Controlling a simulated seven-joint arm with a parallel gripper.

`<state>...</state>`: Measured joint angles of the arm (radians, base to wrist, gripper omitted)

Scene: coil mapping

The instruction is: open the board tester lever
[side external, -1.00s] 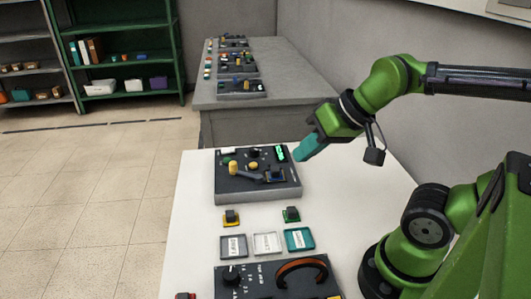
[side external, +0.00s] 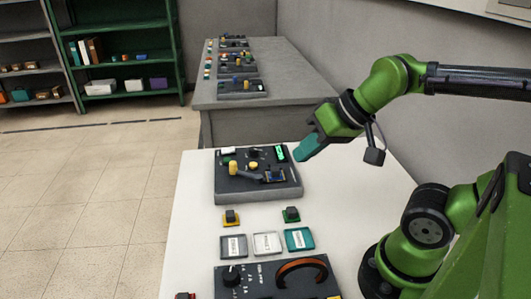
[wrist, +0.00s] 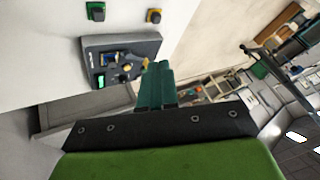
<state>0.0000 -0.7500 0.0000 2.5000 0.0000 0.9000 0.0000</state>
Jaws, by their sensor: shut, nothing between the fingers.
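The board tester (side external: 256,193) is a dark box on the white table. Its lever (side external: 233,168) has a yellow knob standing up at the left and a grey arm running toward a blue board (side external: 275,175). In the wrist view the tester (wrist: 148,48) lies just beyond my fingers, which cover part of its edge. My gripper (side external: 300,155) has teal fingers. It is shut and empty, above and beside the tester's right far corner, apart from the lever. In the wrist view the fingertips (wrist: 157,68) are together.
A dark panel (side external: 250,280) with an orange handle is at the front. A grey bench (side external: 290,75) stands behind.

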